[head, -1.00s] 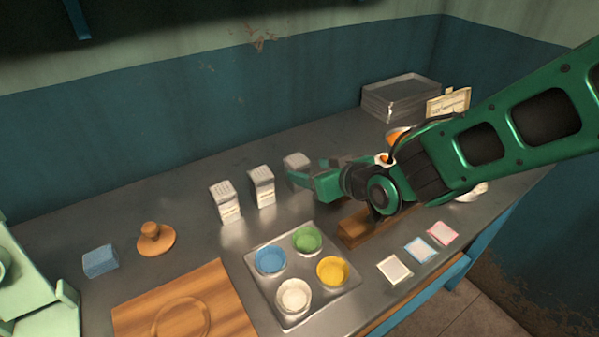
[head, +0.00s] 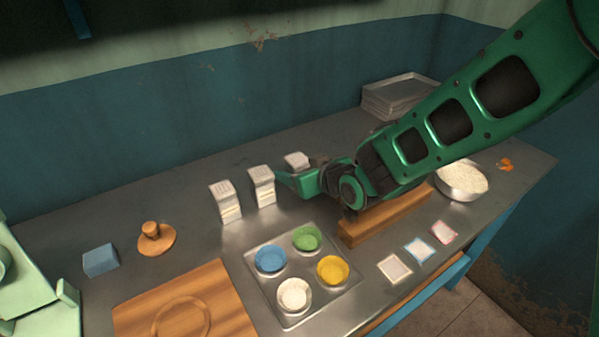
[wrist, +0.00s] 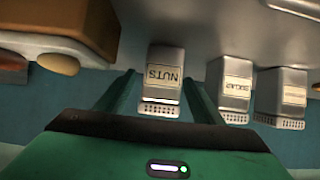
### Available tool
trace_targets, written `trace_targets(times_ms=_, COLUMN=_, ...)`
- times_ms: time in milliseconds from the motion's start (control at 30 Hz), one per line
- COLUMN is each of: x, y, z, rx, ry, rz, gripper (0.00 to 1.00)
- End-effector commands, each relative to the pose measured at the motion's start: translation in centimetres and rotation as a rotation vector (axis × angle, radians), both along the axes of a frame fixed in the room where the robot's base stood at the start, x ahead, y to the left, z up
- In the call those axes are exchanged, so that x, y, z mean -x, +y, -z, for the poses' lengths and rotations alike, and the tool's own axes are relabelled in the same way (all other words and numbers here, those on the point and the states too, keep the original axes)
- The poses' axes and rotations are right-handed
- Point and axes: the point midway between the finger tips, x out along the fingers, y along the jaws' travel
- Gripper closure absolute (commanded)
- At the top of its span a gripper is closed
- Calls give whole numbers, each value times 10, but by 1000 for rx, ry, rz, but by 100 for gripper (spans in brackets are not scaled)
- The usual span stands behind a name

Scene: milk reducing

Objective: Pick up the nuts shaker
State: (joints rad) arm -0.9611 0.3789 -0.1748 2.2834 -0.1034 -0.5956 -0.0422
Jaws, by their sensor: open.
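The nuts shaker (wrist: 163,76) is a pale metal box with a NUTS label in the wrist view. It shows between the two fingers of my open gripper (wrist: 158,84), with a gap visible on its right side. I cannot tell whether a finger touches it. In the head view, its top (head: 297,159) shows behind my gripper (head: 283,178), which hides its lower part. My gripper is low over the counter, pointing left.
Two similar shakers (head: 262,186) (head: 226,202) stand to the left, close to the fingers. A wooden block (head: 385,218) lies under my arm. A muffin tray (head: 330,298) with coloured cups is in front. A white-filled bowl (head: 462,181) and stacked trays (head: 395,98) are to the right.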

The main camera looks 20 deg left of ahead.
Motion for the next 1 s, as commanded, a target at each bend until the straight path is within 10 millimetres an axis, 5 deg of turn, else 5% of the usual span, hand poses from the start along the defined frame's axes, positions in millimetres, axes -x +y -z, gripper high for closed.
trace_targets(times_ms=33, x=0, y=0, z=0, rx=0, ry=0, rz=0, gripper=43)
trace_targets(times_ms=200, x=0, y=0, z=0, rx=0, ry=0, rz=0, gripper=84)
trace_targets(times_ms=233, x=0, y=0, z=0, rx=0, ry=0, rz=0, gripper=86)
trace_targets(times_ms=567, x=-1, y=-1, z=-6, rx=-2, ry=-1, rz=1, gripper=86)
trace_targets(times_ms=1000, x=-1, y=-1, z=-80, rx=-5, ry=-3, rz=3, gripper=86)
